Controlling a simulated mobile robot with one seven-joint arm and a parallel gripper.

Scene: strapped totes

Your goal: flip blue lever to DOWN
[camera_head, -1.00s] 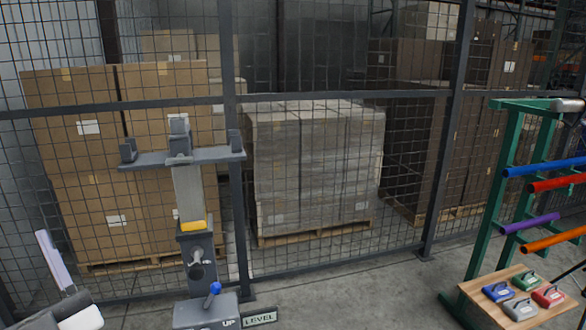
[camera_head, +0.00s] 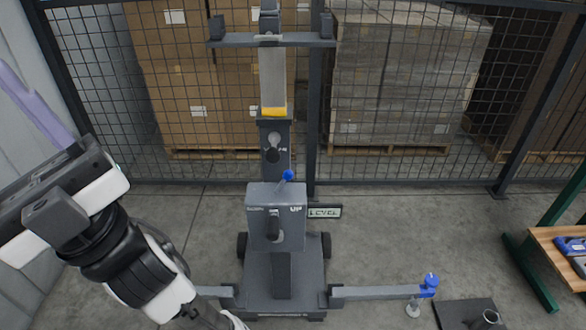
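The blue lever (camera_head: 287,176) has a round blue knob on a short stem. It stands on top of the grey control box (camera_head: 262,198) of a wheeled lift, near the picture's middle. The stem leans right, toward the "UP" label; a label that seems to read "DOWN" is on the left of the box. My gripper (camera_head: 58,195) is at the left, well apart from the lever. Its fingers are not clearly seen, so I cannot tell whether it is open or shut.
The lift's mast (camera_head: 273,85) rises behind the box, and its legs (camera_head: 380,292) spread near the floor. A "LEVEL" sign (camera_head: 324,212) is right of the box. A mesh fence (camera_head: 400,182) and boxed pallets stand behind. A wooden-topped bench (camera_head: 560,262) is at right.

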